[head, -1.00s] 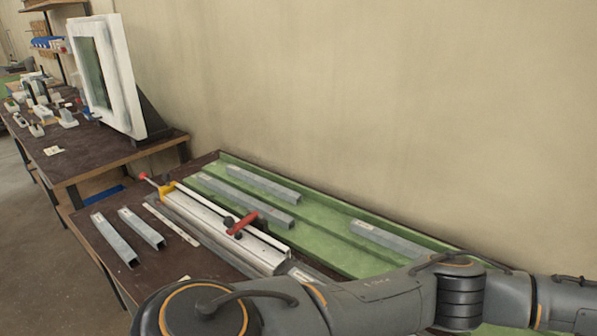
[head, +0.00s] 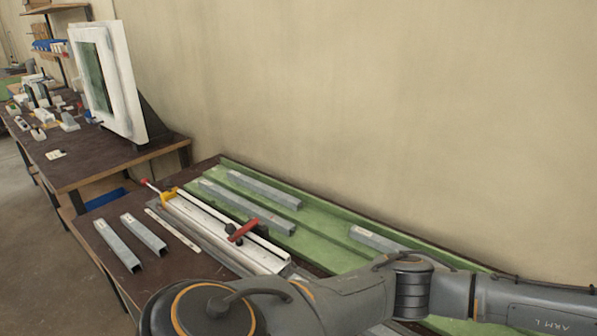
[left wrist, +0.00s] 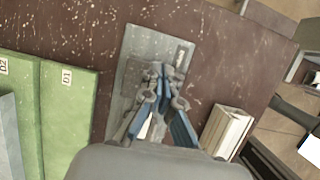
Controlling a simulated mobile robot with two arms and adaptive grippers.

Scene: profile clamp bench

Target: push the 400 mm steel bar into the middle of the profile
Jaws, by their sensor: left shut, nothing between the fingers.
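The white profile (head: 212,230) lies along a grey clamp fixture on the dark bench, with a yellow stop (head: 168,194) at its far end and a red clamp handle (head: 243,230) across it. My left arm hides what lies beyond its near end. Grey steel bars lie left of the profile (head: 118,246) and (head: 143,233); their labels are too small to read, so I cannot tell which is 400 mm. My left gripper (left wrist: 160,72) shows in the left wrist view, fingertips together and empty, over a grey plate (left wrist: 150,45) with a small label.
A green tray (head: 325,245) with several steel bars runs along the wall; labels D1 and D2 show on green in the left wrist view (left wrist: 65,110). A pale ribbed block (left wrist: 227,132) is right of my gripper there. Another table (head: 95,165) with a white frame stands behind left.

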